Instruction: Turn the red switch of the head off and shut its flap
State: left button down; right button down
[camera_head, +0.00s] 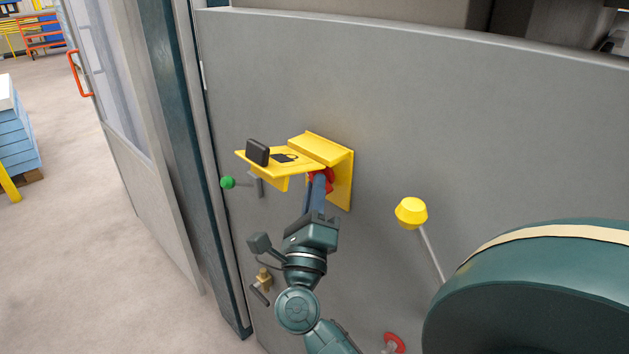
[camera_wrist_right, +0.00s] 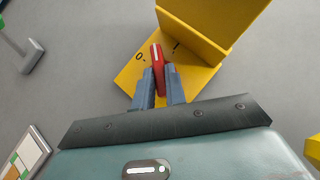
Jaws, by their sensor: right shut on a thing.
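The red switch (camera_head: 325,178) sits on a yellow plate (camera_head: 343,185) fixed to the grey panel. Its yellow flap (camera_head: 280,158) is open and sticks out from the panel above the switch, with a black block at its outer end. My right gripper (camera_head: 317,190) reaches up from below, under the flap, and is shut on the switch. In the right wrist view, its blue fingers (camera_wrist_right: 158,86) hold the red handle (camera_wrist_right: 157,58) on both sides. The handle's white mark points up and slightly left, between the "0" and the other mark. My left gripper is out of view.
A green knob (camera_head: 227,183) on a lever stands left of the flap. A yellow knob (camera_head: 411,211) on a rod stands to the right. A brass fitting (camera_head: 263,279) is low on the panel, and a red ring (camera_head: 394,342) is at the bottom.

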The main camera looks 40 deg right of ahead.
dwell(0.3)
jog(key=c, duration=1.4)
grip_release()
jog(key=shift+c, duration=0.2)
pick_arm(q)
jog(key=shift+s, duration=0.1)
pick_arm(e)
jog(key=shift+f, duration=0.1)
